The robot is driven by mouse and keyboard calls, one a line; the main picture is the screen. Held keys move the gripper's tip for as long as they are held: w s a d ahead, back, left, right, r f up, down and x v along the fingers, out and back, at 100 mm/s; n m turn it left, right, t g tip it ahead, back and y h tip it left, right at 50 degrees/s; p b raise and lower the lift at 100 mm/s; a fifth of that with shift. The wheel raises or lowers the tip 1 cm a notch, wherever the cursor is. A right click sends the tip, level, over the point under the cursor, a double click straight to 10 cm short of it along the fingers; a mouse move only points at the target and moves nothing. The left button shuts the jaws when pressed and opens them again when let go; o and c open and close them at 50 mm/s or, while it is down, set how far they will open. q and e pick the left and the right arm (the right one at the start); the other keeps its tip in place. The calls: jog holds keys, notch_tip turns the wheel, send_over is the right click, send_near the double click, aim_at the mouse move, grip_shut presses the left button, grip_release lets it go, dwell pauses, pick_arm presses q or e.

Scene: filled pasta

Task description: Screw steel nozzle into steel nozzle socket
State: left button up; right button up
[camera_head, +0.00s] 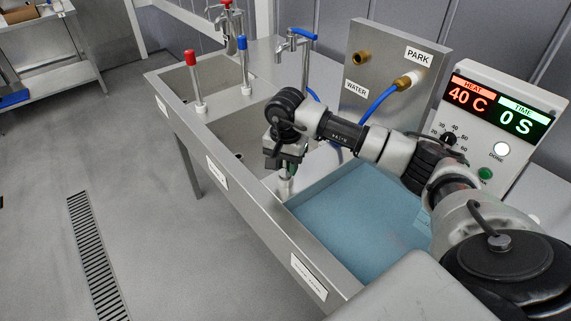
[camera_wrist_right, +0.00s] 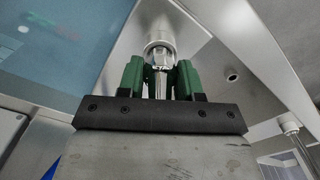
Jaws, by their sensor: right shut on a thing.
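My right gripper (camera_head: 287,158) is over the steel divider between the sink's middle basin and the blue water-filled basin, pointing down. In the right wrist view its two green fingers (camera_wrist_right: 160,80) are shut on a slim shiny metal piece, the steel nozzle (camera_wrist_right: 160,62). A pale round steel socket (camera_wrist_right: 160,43) is just beyond the fingertips, in line with the nozzle. The nozzle's end meets or overlaps the socket in that view; I cannot tell how deep it sits. In the head view a pale post, the socket (camera_head: 285,186), shows under the gripper. My left gripper is not in view.
Posts with a red top (camera_head: 191,60) and a blue top (camera_head: 242,45) stand at the left basins. Taps are behind. The water-filled basin (camera_head: 365,215) is right of the gripper. A steel panel (camera_head: 375,60) with a blue hose and a control box (camera_head: 490,125) stand at the back.

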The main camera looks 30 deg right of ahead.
jog(key=o, duration=1.3)
dwell(0.5)
jog(key=shift+r+p, duration=1.95)
jog(key=shift+r, duration=1.5)
notch_tip(320, 180, up, 11)
jog(key=shift+f+b, duration=0.1)
jog(key=shift+b, duration=0.85)
